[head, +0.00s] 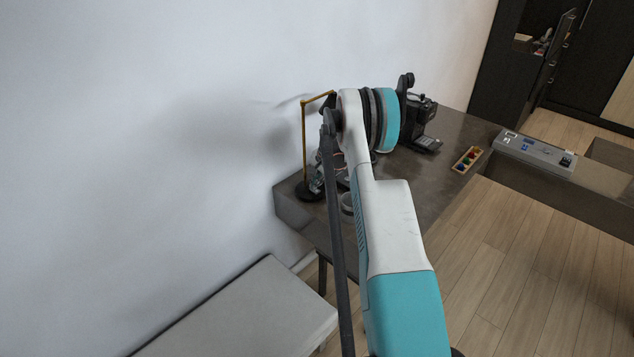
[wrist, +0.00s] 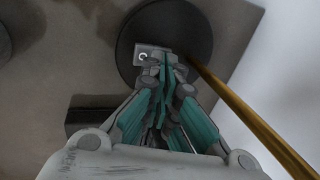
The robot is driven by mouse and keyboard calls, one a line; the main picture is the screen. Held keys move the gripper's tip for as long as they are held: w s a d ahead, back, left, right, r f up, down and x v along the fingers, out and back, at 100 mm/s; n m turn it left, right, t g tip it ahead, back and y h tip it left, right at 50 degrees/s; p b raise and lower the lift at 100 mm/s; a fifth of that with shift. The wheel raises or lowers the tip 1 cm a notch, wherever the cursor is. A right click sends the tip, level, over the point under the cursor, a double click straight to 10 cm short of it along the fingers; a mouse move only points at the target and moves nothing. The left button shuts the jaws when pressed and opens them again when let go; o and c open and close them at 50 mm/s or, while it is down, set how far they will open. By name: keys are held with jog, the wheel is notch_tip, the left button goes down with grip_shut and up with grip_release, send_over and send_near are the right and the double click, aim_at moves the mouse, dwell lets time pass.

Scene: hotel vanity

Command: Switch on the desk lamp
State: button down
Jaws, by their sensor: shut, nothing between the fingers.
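The desk lamp has a thin brass pole (head: 304,145) and a black round base (head: 307,194) at the desk's left end, by the wall. Its head is mostly hidden behind my arm, and I see no clear glow from it. In the wrist view the dark base (wrist: 190,25) carries a small grey switch plate (wrist: 144,52) with a pale ring mark, and the brass pole (wrist: 250,112) rises to its right. My gripper (wrist: 166,60) is shut and empty, its fingertips over the plate's right part. I cannot tell whether they touch it. In the head view my arm partly hides the gripper.
The dark desk (head: 440,165) holds a black coffee-maker-like machine (head: 422,118), a small tray of coloured items (head: 467,160) and a grey panel (head: 535,150). A pale bench (head: 245,310) stands at the lower left. The white wall is close behind the lamp.

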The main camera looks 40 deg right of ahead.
jog(key=shift+w+f+g, duration=0.3)
jog(key=shift+f+g, duration=0.05)
jog(key=shift+g, duration=0.15)
jog(key=shift+s, duration=0.1)
jog(key=shift+s+b, duration=0.35)
jog(key=shift+s, duration=0.45)
jog(key=shift+r, duration=0.1)
jog(key=s+p+v, duration=0.1)
jog(key=p+v, duration=0.3)
jog(key=v, duration=1)
